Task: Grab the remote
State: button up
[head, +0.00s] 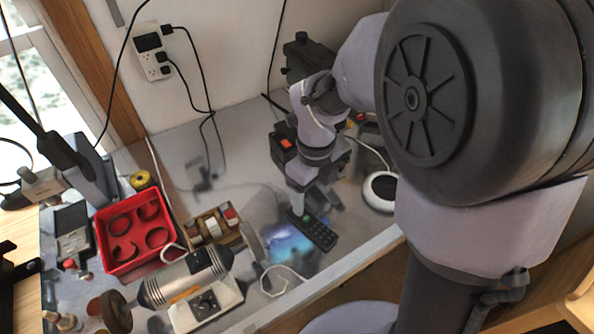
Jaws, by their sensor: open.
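The remote (320,235) is a dark, slim handset with rows of small buttons. It lies on the grey bench top, near the front edge, right of a glowing blue patch. My gripper (311,211) points down over the far end of the remote, with its jaws open. Its fingers cover part of that end, and I cannot tell whether they touch it.
A white round device (380,191) lies to the right. A wooden box with small bottles (213,226), a bench grinder (190,285) and a red tray (135,232) stand to the left. Dark equipment (305,60) stands behind by the wall. Loose cables lie nearby.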

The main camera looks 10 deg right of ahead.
aim_at(311, 223)
notch_tip(311, 223, down, 11)
jog(key=b, duration=0.4)
jog(key=shift+s+d+f, duration=0.1)
jog(key=shift+f, duration=0.05)
jog(key=shift+c, duration=0.4)
grip_shut()
